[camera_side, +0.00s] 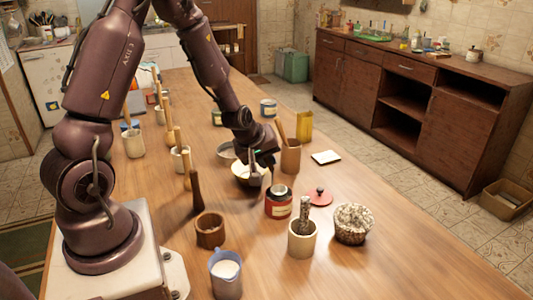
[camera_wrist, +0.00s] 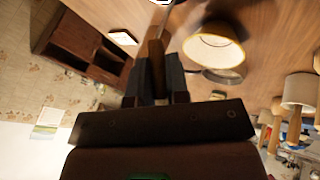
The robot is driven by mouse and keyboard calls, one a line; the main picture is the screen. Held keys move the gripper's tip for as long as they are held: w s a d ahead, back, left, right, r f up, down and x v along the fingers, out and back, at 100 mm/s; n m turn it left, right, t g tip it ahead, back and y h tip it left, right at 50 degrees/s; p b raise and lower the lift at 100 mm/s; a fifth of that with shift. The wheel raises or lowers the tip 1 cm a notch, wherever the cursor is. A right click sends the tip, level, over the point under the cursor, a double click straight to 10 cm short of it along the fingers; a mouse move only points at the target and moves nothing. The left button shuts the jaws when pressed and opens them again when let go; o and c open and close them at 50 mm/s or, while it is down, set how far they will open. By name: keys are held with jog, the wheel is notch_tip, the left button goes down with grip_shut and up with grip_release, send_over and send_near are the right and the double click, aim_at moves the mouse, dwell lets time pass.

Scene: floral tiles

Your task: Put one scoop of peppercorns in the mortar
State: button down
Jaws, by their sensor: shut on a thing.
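My gripper (camera_wrist: 158,92) is shut on the brown handle of a scoop (camera_wrist: 156,58) in the wrist view; its far end is pale and cut off by the top edge. In the side view my gripper (camera_side: 256,175) is low over the table, beside or in front of a cream bowl (camera_side: 238,172). A speckled grey stone bowl (camera_side: 353,226), which looks like the mortar, stands at the front right. A red tin (camera_side: 279,206) stands between them, its red lid (camera_side: 320,197) lying beside it. I cannot make out peppercorns or what the scoop carries.
A cream cup (camera_side: 302,242) with a grey pestle-like rod stands left of the mortar. A brown wooden cup (camera_side: 210,232) and a jug of white stuff (camera_side: 226,275) are at the front. A brown pot (camera_side: 290,158) and yellow tin (camera_side: 304,127) stand behind. The right front table is clear.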

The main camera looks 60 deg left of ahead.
notch_tip(320, 180, down, 4)
jog(key=shift+f, duration=0.1)
dwell(0.7)
dwell(0.4)
jog(key=shift+r, duration=3.9)
jog(key=shift+d, duration=0.1)
